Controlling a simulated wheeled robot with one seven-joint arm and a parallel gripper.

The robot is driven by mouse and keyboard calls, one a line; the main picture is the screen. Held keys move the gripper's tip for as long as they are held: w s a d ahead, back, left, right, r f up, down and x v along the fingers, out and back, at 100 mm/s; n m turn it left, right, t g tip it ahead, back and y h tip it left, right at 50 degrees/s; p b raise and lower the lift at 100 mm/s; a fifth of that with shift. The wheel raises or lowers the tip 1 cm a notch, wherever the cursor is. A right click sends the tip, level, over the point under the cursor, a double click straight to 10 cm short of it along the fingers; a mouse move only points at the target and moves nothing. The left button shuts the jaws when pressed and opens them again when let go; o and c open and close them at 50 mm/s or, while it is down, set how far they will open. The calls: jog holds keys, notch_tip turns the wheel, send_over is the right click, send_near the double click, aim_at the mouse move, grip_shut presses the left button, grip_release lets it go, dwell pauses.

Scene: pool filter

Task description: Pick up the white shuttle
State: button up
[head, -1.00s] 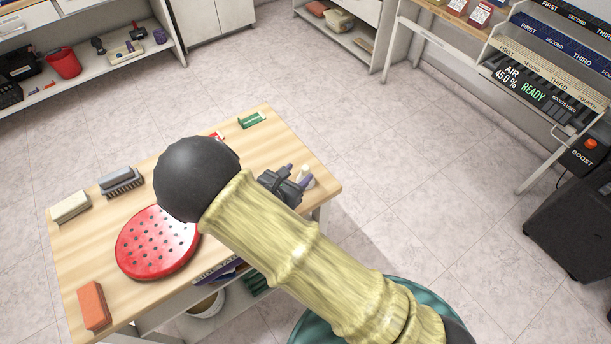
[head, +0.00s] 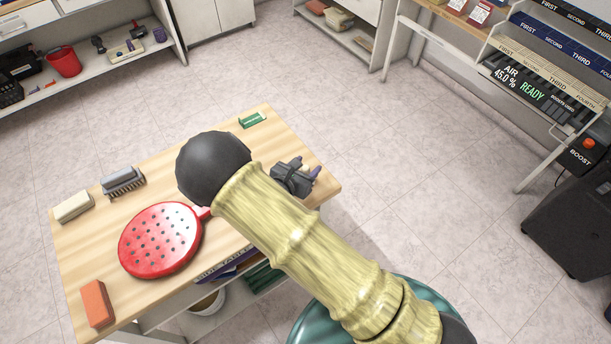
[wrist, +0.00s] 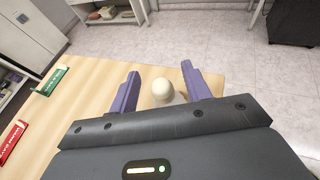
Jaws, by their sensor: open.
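The white shuttle (wrist: 163,90) stands on the wooden table (wrist: 92,107) near its corner, its rounded cream top showing in the wrist view. My gripper (wrist: 168,86) is open, with one purple finger on each side of the shuttle in that view. I cannot tell how far above or short of it the fingers are. In the head view my gripper (head: 314,174) is over the table's right corner, and the shuttle is hidden behind it.
A red paddle (head: 160,240), an orange block (head: 97,303), a grey brush (head: 122,181), a pale block (head: 73,206) and a green item (head: 252,120) lie on the table. A shelf unit (head: 545,100) stands at the right, with clear floor between.

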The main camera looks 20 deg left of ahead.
aim_at(306, 167)
jog(key=shift+c, duration=0.5)
jog(key=c, duration=0.9)
jog(key=shift+c, duration=0.2)
notch_tip(306, 167, up, 10)
jog(key=shift+b, duration=0.4)
